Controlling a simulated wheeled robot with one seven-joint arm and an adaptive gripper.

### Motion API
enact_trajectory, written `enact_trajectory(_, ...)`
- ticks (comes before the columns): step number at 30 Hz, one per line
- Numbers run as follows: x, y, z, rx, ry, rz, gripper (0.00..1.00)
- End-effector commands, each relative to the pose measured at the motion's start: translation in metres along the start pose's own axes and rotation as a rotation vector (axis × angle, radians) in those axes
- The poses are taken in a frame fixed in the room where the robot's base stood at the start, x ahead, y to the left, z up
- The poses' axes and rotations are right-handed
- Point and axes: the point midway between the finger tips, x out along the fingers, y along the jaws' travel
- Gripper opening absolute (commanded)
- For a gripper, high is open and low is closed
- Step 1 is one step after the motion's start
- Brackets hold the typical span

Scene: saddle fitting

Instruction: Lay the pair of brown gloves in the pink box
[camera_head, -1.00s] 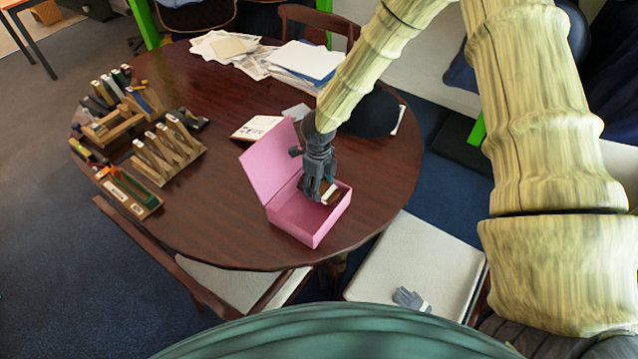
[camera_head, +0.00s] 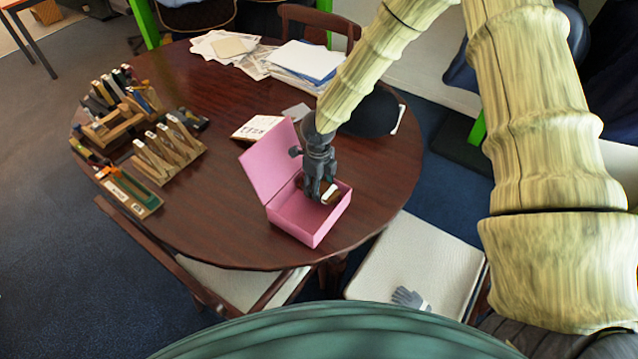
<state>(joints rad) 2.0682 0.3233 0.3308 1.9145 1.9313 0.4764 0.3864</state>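The pink box (camera_head: 310,232) stands on the round wooden table with its lid up and tilted back to the left. My gripper (camera_head: 321,197) points down into the right part of the box. A small brown and white bundle (camera_head: 331,194), which looks like the brown gloves, is at the fingertips inside the box outline. The fingers cover part of it. I cannot tell whether the fingers grip it or whether it rests on the box floor.
Wooden tool racks (camera_head: 168,150) stand at the table's left. Papers (camera_head: 305,62) and a dark cap-like object (camera_head: 373,112) lie behind the box. A grey glove (camera_head: 410,298) lies on the pale chair seat (camera_head: 420,262). The front left tabletop is clear.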

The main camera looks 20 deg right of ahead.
Motion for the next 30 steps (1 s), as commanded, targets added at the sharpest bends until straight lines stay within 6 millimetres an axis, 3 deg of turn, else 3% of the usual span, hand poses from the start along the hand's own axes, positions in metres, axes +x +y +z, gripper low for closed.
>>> enact_trajectory(8,-0.0001,-0.0002,0.0002,0.000,-0.001,0.000,0.29)
enact_trajectory(9,-0.0001,-0.0002,0.0002,0.000,-0.001,0.000,0.58)
enact_trajectory(12,-0.0001,-0.0002,0.0002,0.000,-0.001,0.000,0.77)
enact_trajectory(22,-0.0003,-0.0010,0.0001,0.000,-0.001,-0.001,0.79)
enact_trajectory(24,-0.0003,-0.0011,0.0001,0.001,-0.001,-0.001,0.86)
enact_trajectory(30,-0.0004,-0.0013,0.0000,0.001,-0.001,-0.001,0.94)
